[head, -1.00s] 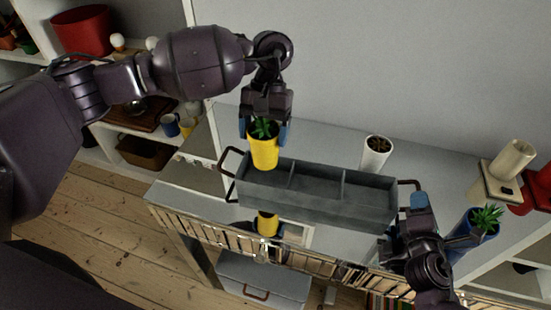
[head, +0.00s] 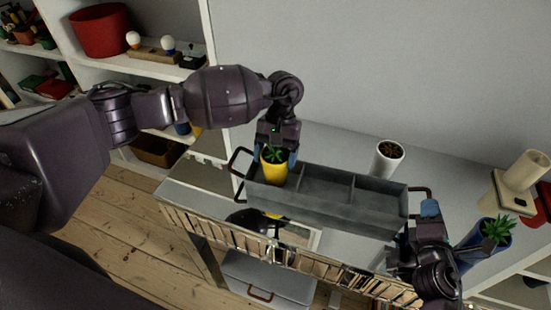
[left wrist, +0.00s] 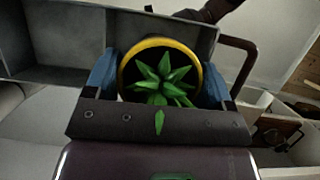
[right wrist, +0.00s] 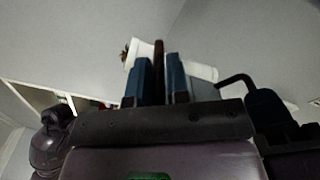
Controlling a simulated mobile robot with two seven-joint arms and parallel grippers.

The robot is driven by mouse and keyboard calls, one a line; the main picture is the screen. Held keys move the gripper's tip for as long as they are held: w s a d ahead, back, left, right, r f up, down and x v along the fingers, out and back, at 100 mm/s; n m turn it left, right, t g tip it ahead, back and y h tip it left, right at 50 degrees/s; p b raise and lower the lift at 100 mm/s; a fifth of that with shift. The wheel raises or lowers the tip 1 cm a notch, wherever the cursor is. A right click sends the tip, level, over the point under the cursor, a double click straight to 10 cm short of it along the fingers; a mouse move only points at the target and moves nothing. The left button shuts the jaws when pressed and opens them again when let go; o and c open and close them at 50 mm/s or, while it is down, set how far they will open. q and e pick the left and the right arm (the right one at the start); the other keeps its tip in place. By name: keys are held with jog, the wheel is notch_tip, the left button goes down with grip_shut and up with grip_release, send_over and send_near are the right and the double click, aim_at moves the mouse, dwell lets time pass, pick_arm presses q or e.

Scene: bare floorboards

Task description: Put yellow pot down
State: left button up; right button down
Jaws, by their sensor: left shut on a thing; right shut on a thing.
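The yellow pot (head: 273,171) with a spiky green plant is upright in the left compartment of the grey tray (head: 376,213). My left gripper (head: 277,157) is shut on it from behind. In the left wrist view the pot's yellow rim (left wrist: 165,43) and plant sit between the blue fingers. The pot's base is hidden, so I cannot tell whether it touches the tray floor. My right gripper (head: 425,213) is at the tray's right end, shut on the dark handle (right wrist: 159,66). The tray's other two compartments look empty.
A white pot (head: 387,158) stands behind the tray. A blue pot with a plant (head: 487,238) and a beige cylinder (head: 522,171) stand to the right. A slatted edge (head: 235,238) runs along the front. Shelves with a red container (head: 100,30) are at left.

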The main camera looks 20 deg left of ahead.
pick_arm(q)
jog(key=shift+f, duration=0.5)
jog(key=shift+f, duration=0.15)
jog(key=o, duration=1.1)
jog(key=shift+o, duration=0.2)
jog(key=v, duration=1.2)
pick_arm(e)
jog(key=c, duration=1)
grip_release()
